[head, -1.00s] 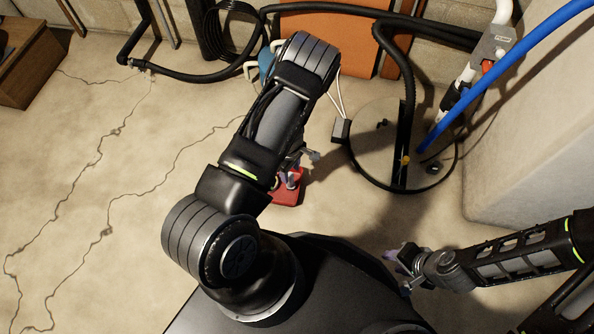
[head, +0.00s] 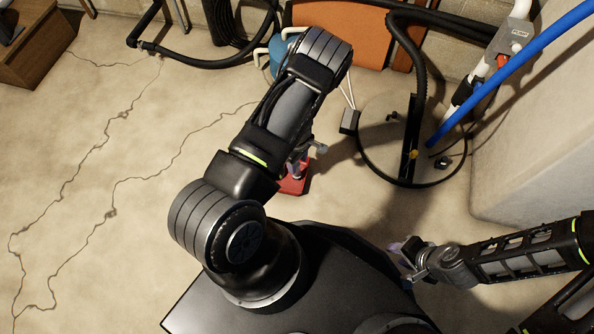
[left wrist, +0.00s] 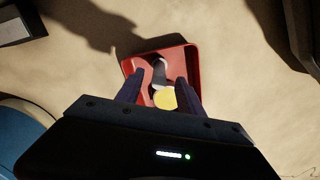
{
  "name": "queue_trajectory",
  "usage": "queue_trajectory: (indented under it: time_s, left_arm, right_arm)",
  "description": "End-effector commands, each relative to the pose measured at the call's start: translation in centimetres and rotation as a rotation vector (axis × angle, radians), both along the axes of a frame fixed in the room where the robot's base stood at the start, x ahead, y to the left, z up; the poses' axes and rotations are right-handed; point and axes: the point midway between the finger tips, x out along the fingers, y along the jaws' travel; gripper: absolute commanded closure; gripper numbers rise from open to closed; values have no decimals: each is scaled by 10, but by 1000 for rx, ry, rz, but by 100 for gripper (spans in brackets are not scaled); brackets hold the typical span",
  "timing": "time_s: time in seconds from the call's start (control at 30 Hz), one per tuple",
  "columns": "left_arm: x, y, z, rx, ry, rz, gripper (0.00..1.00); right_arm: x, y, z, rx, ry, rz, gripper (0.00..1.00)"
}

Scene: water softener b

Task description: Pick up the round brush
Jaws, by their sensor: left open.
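A red tray (head: 293,187) lies on the floor, mostly hidden by my left arm in the head view. In the left wrist view the red tray (left wrist: 193,62) holds a dark-handled item (left wrist: 159,72) with a pale part, and a round yellow piece (left wrist: 165,98). These look like the round brush, but I cannot tell whether they are one thing. My left gripper (left wrist: 160,82) is open above the tray, its fingers on either side of them; contact is unclear. It also shows in the head view (head: 300,166). My right gripper (head: 408,256) is low at the right, away from the tray.
A round dark-rimmed lid or plate (head: 378,150) with a black hose lies right of the tray. A blue item (head: 280,52) stands behind my left arm. A pale tank (head: 530,150) fills the right side.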

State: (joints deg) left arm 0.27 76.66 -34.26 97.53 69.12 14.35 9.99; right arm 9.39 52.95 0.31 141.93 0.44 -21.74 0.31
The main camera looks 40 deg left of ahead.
Motion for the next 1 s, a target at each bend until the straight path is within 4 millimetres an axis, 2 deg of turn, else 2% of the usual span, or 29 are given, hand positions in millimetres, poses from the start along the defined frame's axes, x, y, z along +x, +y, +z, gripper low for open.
queue_trajectory:
  time_s: [0.27,0.4,1.0]
  left_arm:
    - [0,3,-38,1,3,-3,55]
    - [0,3,-51,0,1,-2,55]
    - [1,3,-51,0,0,-1,55]
  right_arm:
    - [3,0,-25,-1,-8,-4,64]
    - [4,1,-30,-2,-11,-6,64]
    - [5,1,-29,-2,-14,-6,64]
